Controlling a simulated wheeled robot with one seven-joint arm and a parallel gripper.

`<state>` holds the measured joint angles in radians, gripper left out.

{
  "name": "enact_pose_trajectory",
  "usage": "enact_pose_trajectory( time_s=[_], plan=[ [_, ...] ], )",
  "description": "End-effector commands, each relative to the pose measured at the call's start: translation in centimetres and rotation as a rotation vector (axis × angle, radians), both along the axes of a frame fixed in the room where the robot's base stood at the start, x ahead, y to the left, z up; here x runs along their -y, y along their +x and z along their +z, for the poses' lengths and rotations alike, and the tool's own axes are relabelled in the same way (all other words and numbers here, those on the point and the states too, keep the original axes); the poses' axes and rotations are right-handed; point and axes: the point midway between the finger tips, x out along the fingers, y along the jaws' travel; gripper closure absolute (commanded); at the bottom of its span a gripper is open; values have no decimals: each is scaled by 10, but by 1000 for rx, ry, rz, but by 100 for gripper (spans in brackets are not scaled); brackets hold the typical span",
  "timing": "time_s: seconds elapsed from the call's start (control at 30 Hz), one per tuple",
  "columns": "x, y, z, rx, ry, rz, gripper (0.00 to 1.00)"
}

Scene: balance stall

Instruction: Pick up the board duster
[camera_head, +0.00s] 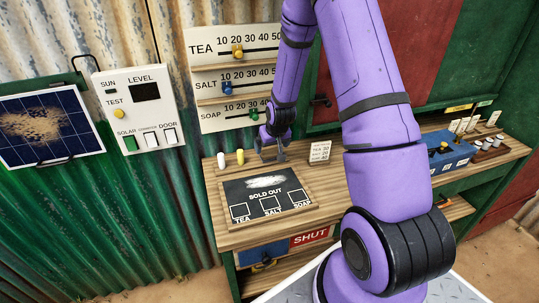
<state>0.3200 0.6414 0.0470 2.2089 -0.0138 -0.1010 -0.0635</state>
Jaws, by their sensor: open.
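My gripper (272,155) points down at the back of the wooden counter, just behind the slate board. Its jaws are open. A board duster cannot be clearly made out; the gripper and my arm cover part of the counter there. The slate board (290,190) lies flat, reads "SOLD OUT" and has a white chalk smudge. A white chalk stick (221,160) and a yellow one (240,156) stand to the left of the gripper.
A small price card (320,152) stands close to the right of the gripper. Slider panels (236,85) rise behind. A blue box (447,158) and a tray of small items (488,147) are at the right.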

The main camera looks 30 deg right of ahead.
Motion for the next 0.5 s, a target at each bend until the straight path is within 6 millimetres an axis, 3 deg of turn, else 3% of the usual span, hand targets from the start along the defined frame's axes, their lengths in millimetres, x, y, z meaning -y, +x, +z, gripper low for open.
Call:
enact_pose_trajectory(
  time_s=[0.5],
  plan=[
    [7,17,-47,-2,0,0,0]
  ],
)
